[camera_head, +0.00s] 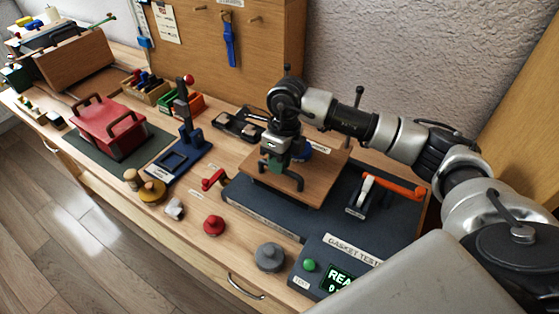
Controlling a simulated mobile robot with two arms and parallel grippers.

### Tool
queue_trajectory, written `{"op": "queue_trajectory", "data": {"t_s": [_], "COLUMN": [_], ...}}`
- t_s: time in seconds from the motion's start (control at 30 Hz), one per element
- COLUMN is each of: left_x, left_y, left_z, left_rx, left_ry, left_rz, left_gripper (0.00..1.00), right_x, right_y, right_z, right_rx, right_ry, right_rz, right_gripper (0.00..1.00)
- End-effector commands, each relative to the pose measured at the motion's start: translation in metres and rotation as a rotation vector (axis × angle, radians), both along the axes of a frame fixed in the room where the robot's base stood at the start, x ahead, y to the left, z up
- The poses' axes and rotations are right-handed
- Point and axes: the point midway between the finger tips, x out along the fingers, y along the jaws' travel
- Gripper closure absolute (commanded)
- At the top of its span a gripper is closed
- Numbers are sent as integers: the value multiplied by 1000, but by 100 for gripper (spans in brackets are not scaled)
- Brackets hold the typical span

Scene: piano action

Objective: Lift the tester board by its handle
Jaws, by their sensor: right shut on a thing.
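The tester board (318,182) is a flat wooden plate over the dark grey base (385,235) of the gasket tester, in the right half of the head view. A dark bar handle (294,181) stands on its top. My right gripper (273,164) comes down over the board from the right and is shut on the handle. The jaws and wrist hide part of the handle and the board's far side. I cannot tell whether the board is clear of the base. My left gripper is not in view.
An orange-handled clamp (392,187) stands right of the board, and a red lever (214,179) at its left. The tester's control box (335,262) is in front. A red knob (214,225), a grey knob (269,257) and a blue stand (182,160) lie leftward. A wooden panel (270,60) rises behind.

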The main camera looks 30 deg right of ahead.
Motion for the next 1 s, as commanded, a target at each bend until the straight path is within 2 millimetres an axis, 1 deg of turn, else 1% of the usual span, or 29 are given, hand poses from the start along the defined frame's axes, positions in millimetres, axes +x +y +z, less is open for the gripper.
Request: {"op": "queue_trajectory", "data": {"t_s": [0.17,0.27,0.37,0.5,0.6,0.7,0.83,1.0], "left_x": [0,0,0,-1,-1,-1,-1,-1], "left_y": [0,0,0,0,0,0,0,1], "left_z": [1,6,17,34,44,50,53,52], "left_rx": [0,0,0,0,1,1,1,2], "left_ry": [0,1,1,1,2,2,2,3], "left_rz": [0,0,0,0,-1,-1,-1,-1], "left_gripper": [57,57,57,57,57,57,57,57], "right_x": [0,1,2,2,2,2,1,1], "right_y": [0,0,-1,-1,0,0,0,0], "right_z": [1,13,39,83,110,129,141,141], "right_rx": [0,1,-1,1,2,2,2,2], "right_ry": [-1,-3,-6,-9,-9,-9,-8,-8], "right_rz": [0,-1,-2,-2,-2,-3,-3,-3], "right_gripper": [100,100,100,100,100,100,100,100]}}
